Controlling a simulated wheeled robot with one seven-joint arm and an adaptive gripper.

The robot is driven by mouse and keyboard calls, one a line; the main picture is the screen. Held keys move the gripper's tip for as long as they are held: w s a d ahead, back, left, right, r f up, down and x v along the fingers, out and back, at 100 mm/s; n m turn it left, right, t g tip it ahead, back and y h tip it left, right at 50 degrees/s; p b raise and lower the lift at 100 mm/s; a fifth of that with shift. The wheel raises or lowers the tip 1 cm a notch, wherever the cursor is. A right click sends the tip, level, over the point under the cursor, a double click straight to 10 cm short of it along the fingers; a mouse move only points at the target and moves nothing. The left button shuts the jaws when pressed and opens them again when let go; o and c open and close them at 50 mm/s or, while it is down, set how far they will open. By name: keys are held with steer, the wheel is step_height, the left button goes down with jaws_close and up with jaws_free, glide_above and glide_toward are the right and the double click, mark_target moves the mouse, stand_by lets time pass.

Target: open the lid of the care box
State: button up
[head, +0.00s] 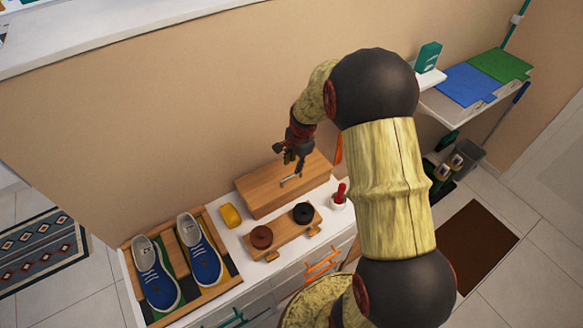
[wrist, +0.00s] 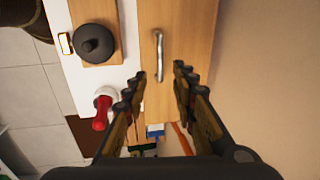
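The care box (head: 262,193) is a long wooden box with a closed lid, standing on the white cabinet top against the wall. Its lid has a metal bar handle (head: 290,180); the handle also shows in the wrist view (wrist: 159,55). My gripper (head: 293,157) hangs just above the lid, close to the handle. In the wrist view my gripper (wrist: 156,80) has its two fingers spread apart with nothing between them, and the handle lies just beyond the fingertips. I cannot tell the exact height of the fingertips above the handle.
In front of the box is a wooden tray (head: 281,241) with a brown and a black round tin. A red-handled brush (head: 340,194) in a white cup stands at right. A yellow block (head: 231,216) and blue shoes (head: 200,257) are at left. A shelf (head: 458,105) is at far right.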

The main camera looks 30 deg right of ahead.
steer(key=f, duration=0.2)
steer(key=w+f, duration=0.1)
steer(key=f, duration=0.4)
steer(key=shift+w+f, duration=0.25)
steer(key=shift+w, duration=0.05)
steer(key=shift+c, duration=0.8)
jaws_close()
